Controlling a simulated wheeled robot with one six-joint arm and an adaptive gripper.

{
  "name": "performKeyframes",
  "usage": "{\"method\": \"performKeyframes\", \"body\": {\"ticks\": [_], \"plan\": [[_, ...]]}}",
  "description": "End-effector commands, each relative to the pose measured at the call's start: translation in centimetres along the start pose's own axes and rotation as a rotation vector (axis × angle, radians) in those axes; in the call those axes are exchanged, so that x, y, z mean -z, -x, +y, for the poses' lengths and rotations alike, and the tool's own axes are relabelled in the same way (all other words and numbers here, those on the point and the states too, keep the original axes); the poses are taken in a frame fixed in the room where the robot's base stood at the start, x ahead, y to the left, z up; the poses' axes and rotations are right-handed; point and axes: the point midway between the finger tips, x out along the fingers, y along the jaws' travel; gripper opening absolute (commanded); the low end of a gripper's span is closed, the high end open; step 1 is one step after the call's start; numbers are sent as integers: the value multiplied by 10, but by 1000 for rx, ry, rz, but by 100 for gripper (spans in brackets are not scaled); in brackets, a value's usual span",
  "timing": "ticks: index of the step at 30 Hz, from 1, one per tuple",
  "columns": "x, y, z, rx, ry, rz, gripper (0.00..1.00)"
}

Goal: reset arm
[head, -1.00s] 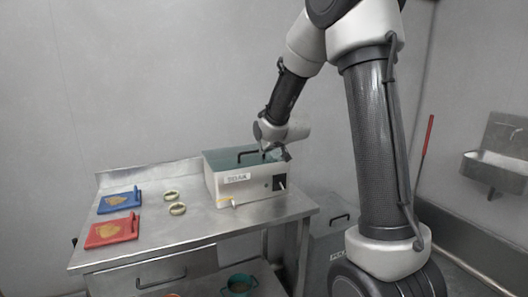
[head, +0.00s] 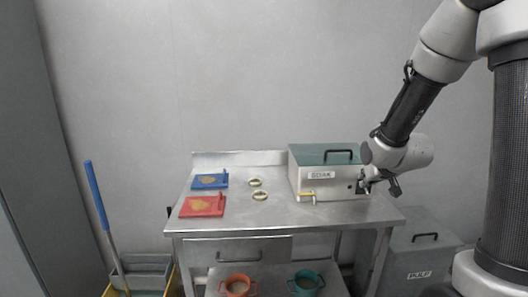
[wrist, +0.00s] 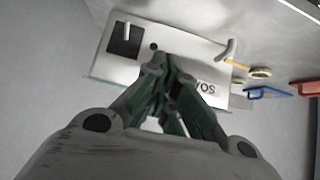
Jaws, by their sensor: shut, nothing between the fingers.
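My gripper (head: 378,184) is at the front right corner of the SOAK box (head: 330,184) in the head view. Its fingers are together with nothing between them. They also show in the wrist view (wrist: 160,62), in front of the box's front panel (wrist: 190,66), which appears upside down there. I cannot tell whether the fingers touch the box. The box has a green lid (head: 325,154) with a black handle, and the lid is shut. A yellow-and-white tap (head: 307,196) is on its front.
The metal table (head: 270,216) bears a blue board (head: 210,181), a red board (head: 203,205) and two rings (head: 259,195). An orange mug (head: 238,286) and a teal mug (head: 306,283) are below. A PULP bin (head: 420,262) stands at right, a blue-handled mop (head: 97,195) at left.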

Motion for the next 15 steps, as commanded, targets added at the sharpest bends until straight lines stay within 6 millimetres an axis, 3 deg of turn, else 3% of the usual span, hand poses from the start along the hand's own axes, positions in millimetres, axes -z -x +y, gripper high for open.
{"method": "performKeyframes", "body": {"ticks": [3, 5, 9, 15], "plan": [[-54, 15, 1, -3, -2, -231, 0], [-73, 37, 1, -5, -2, -337, 0], [-107, 112, 0, -6, -4, -547, 0], [-132, 225, -2, -2, -6, -681, 0]]}}
